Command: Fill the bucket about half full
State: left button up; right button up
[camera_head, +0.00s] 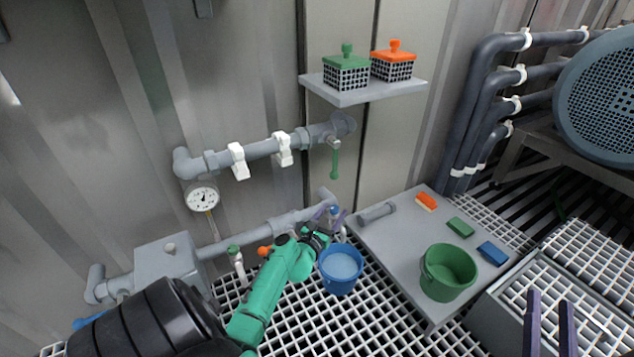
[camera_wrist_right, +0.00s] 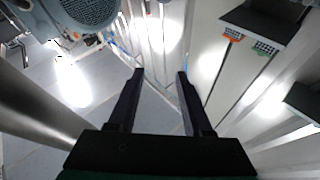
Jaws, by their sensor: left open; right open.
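The blue bucket (camera_head: 341,286) stands upright on the white grating, left of the grey table. Pale blue water (camera_head: 341,265) shows inside it below the rim; its exact depth is hard to tell. A small tap with a blue part (camera_head: 335,210) is on the lower pipe just above the bucket. My left gripper (camera_head: 333,216) is open, its purple fingers on either side of the tap; contact is unclear. My right gripper (camera_head: 548,318) is open and empty at the lower right. Its spread fingers also show in the right wrist view (camera_wrist_right: 160,76). No clear water stream shows.
A green bucket (camera_head: 447,272), an orange block (camera_head: 426,202), a green block (camera_head: 460,227) and a blue block (camera_head: 492,253) are on the grey table (camera_head: 395,247). A pressure gauge (camera_head: 202,197) and a green-handled valve (camera_head: 335,160) are on the pipes. A shelf (camera_head: 365,90) holds two lidded baskets.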

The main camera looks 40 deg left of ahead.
aim_at(333, 212)
pick_arm(q)
jog(key=p+v, duration=0.1)
jog(key=v, duration=0.3)
jog(key=shift+s+d, duration=0.1)
jog(key=shift+s, duration=0.15)
jog(key=p+v, duration=0.1)
jog(key=v, duration=0.4)
jog(key=shift+s+r, duration=0.1)
jog(key=shift+s, duration=0.1)
pick_arm(e)
jog(key=s+f+g, duration=0.4)
jog(key=s+f, duration=0.1)
jog(key=f, duration=0.6)
jog(key=s+a+f+m+g+h, duration=0.1)
jog(key=s+f+g, duration=0.3)
jog(key=f, duration=0.8)
jog(key=s, duration=0.2)
jog(key=shift+s+a, duration=0.3)
